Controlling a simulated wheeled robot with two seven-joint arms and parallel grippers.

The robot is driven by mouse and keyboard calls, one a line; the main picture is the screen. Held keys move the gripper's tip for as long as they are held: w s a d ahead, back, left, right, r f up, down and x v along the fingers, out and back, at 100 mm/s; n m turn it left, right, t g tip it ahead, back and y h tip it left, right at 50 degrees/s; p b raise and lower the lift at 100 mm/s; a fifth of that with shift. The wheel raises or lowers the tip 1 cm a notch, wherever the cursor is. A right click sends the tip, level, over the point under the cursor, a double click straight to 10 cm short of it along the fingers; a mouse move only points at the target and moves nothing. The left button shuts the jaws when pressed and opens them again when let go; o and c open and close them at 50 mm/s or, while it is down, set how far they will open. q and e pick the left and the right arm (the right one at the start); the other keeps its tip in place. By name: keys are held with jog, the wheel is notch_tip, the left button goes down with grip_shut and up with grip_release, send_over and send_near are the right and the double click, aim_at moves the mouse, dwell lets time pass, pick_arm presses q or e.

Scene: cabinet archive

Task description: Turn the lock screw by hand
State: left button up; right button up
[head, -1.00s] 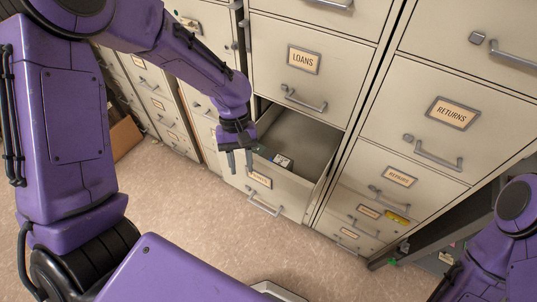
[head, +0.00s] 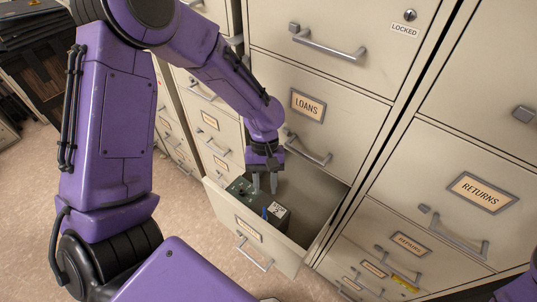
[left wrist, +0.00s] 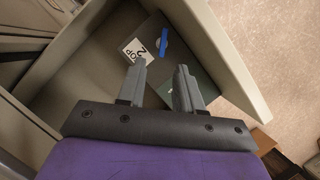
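My left gripper (head: 264,184) is open and empty, its fingers pointing down over the pulled-out drawer (head: 222,207) beneath the LOANS drawer. It also shows in the left wrist view (left wrist: 160,85). Inside the drawer is a dark green box (head: 240,188) with a white label (head: 278,210) and a small blue piece (head: 265,212). In the left wrist view, the label (left wrist: 138,50) and blue piece (left wrist: 163,38) lie beyond my fingertips, apart from them. No part is clearly recognisable as the lock screw. My right gripper is out of view.
The LOANS drawer (head: 345,110) is closed just above and behind my left gripper. A round lock (head: 410,15) with a LOCKED tag (head: 404,30) is on the drawer above it. The open drawer's walls surround the box. Open carpet (head: 185,225) lies left of the drawer.

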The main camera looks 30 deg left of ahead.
aim_at(264, 212)
pick_arm(q)
jog(key=x, duration=0.7)
jog(key=shift+s+a+f, duration=0.1)
jog(key=shift+s+a, duration=0.1)
jog(key=shift+a, duration=0.05)
jog(key=shift+s+d+f, duration=0.2)
jog(key=shift+f, duration=0.25)
grip_shut()
